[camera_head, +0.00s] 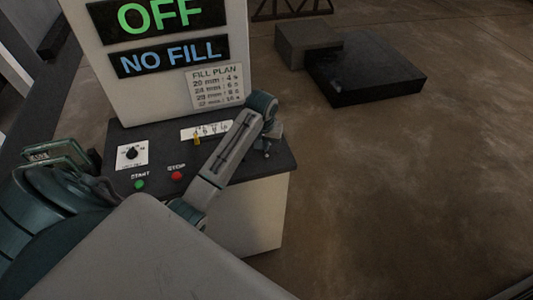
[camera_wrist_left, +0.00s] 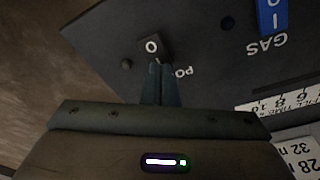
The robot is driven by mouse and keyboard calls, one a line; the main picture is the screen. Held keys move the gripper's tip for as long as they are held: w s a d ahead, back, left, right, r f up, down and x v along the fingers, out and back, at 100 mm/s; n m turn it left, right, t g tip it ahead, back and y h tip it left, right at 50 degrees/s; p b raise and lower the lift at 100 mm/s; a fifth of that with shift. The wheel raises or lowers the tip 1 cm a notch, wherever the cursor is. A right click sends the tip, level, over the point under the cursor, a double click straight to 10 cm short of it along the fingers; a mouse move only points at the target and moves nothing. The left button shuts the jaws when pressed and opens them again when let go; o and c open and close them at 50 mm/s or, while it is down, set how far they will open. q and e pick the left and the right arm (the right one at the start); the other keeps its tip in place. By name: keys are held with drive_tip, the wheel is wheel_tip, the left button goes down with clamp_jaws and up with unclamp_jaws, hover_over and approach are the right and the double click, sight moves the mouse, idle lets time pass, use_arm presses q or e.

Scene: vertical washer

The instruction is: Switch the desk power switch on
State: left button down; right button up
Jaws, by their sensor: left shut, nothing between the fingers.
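The desk power switch (camera_wrist_left: 152,45) is a small black rocker marked "O", with a label starting "PO" beside it, partly covered by my fingers. My left gripper (camera_wrist_left: 158,66) is shut and empty, with its fingertips right at the rocker's near edge; I cannot tell whether they touch it. In the head view my left gripper (camera_head: 266,146) is over the right end of the dark desk top (camera_head: 229,164), and the switch is hidden there. The upright display (camera_head: 160,14) reads "OFF" in green. My right gripper is in neither view.
A blue switch (camera_wrist_left: 270,14) labelled "GAS" is near the power switch. The desk also holds a black knob (camera_head: 131,153), a green start button (camera_head: 139,184), a red stop button (camera_head: 176,175) and a yellow slider (camera_head: 196,139). Dark blocks (camera_head: 365,75) lie on the floor behind.

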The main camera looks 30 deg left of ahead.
use_arm(q)
drive_tip(key=shift+f, duration=0.3)
drive_tip(key=shift+r+p, duration=0.5)
drive_tip(key=shift+r, duration=3.05)
